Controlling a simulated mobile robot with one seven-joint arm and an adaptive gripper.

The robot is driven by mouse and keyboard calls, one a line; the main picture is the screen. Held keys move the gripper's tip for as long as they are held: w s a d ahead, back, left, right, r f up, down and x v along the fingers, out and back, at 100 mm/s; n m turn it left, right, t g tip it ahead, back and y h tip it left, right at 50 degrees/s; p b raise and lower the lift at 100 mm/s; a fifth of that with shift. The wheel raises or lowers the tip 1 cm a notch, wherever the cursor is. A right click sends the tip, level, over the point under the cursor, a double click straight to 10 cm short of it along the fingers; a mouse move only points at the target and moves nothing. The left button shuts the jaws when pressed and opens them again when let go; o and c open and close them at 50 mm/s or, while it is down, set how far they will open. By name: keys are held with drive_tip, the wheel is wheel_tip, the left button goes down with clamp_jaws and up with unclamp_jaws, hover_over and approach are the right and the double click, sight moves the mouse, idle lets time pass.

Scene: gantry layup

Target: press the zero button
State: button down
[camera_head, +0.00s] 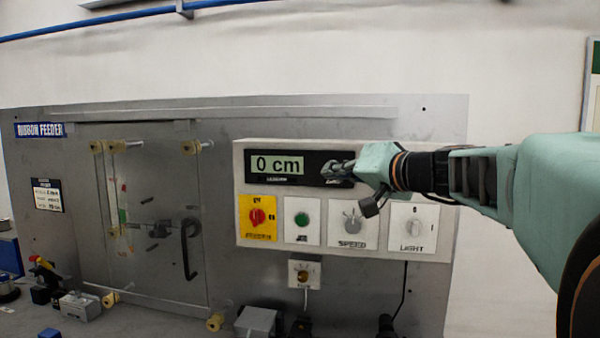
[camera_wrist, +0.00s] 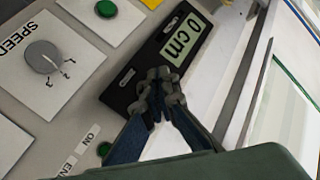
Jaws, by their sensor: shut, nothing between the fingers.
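A black display unit (camera_head: 312,180) on the grey control panel reads "0 cm" on its pale screen (camera_head: 277,165). It also shows, turned on its side, in the wrist view (camera_wrist: 180,38). My gripper (camera_head: 328,171) is shut and empty, with its fingertips at the right part of the display unit. In the wrist view the fingertips (camera_wrist: 158,82) overlap the lower end of the unit, by its small labels. The zero button is hidden behind the fingers or too small to make out. I cannot tell whether the fingertips touch the unit.
Below the display are a red knob on yellow (camera_head: 257,217), a green button (camera_head: 302,219), the SPEED knob (camera_head: 352,219) and the LIGHT knob (camera_head: 415,227). A clear door with a black handle (camera_head: 190,248) is at left. Clamps and blocks lie on the bench.

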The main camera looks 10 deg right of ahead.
drive_tip(key=s, duration=0.1)
drive_tip(key=s+a+b, duration=0.1)
drive_tip(key=s, duration=0.1)
drive_tip(key=shift+s+r, duration=0.1)
drive_tip(key=shift+s, duration=0.1)
idle(0.4)
drive_tip(key=w+p, duration=0.2)
drive_tip(key=p, duration=0.1)
drive_tip(key=shift+d+r+p, duration=0.15)
drive_tip(key=shift+d+p, duration=0.05)
drive_tip(key=shift+p, duration=0.1)
drive_tip(key=shift+p, duration=0.45)
